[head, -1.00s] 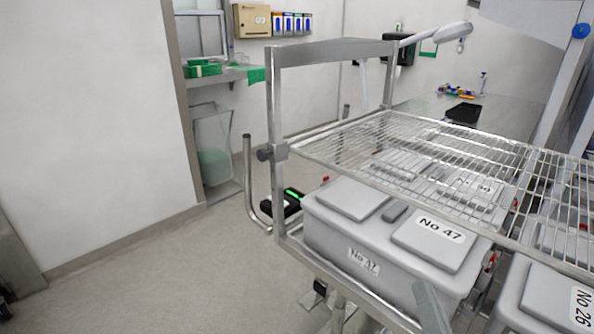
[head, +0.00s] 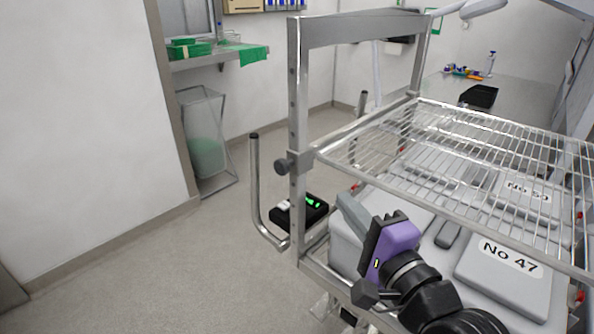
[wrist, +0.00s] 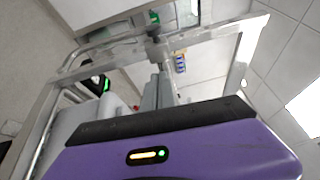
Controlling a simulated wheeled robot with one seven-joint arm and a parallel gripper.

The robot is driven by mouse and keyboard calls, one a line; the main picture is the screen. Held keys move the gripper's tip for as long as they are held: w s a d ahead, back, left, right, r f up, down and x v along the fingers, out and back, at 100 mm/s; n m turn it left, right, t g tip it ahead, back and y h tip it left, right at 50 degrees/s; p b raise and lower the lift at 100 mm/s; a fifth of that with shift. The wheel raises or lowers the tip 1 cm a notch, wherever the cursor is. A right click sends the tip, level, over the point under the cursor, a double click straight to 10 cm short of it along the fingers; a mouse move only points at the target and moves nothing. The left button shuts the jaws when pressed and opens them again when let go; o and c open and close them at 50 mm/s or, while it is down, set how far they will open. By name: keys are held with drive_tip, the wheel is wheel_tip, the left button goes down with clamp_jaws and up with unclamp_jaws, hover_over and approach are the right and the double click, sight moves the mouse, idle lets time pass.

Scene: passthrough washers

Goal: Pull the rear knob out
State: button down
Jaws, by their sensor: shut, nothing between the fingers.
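A dark round knob (head: 281,167) sticks out of the side of the near upright post of the metal cart (head: 298,130), at the wire shelf's corner. In the wrist view the knob (wrist: 153,33) shows beyond my fingers. I cannot tell whether it is the rear one; no second knob is clear. My gripper (head: 343,199), with its purple body and grey fingers, is right of and below the knob in the head view. It is shut and empty, apart from the knob. The wrist view shows the two fingers (wrist: 158,82) side by side.
Grey lidded bins, one marked No 47 (head: 505,275), stand under the wire shelf (head: 470,160). A bent handle bar (head: 256,190) rises left of the post. A black device with green lights (head: 302,212) sits behind it. The floor on the left is clear.

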sight(284, 173)
drive_tip(key=shift+f, duration=0.1)
drive_tip(key=shift+w+a, duration=0.1)
idle(0.3)
drive_tip(key=x, duration=0.3)
drive_tip(key=a+p+x, duration=0.1)
drive_tip(key=x, duration=0.2)
drive_tip(key=s+a+p+x, duration=0.1)
drive_tip(key=x, duration=0.3)
drive_tip(key=shift+w+r, duration=0.1)
drive_tip(key=shift+r, duration=0.1)
drive_tip(key=shift+a+p, duration=0.35)
drive_tip(key=shift+a, duration=0.45)
drive_tip(key=shift+s+a+r+p, duration=0.15)
drive_tip(key=shift+s+a+p, duration=0.5)
drive_tip(key=shift+s+p, duration=0.2)
drive_tip(key=shift+s+a, duration=0.2)
drive_tip(key=shift+s, duration=0.15)
drive_tip(key=shift+s+a, duration=0.1)
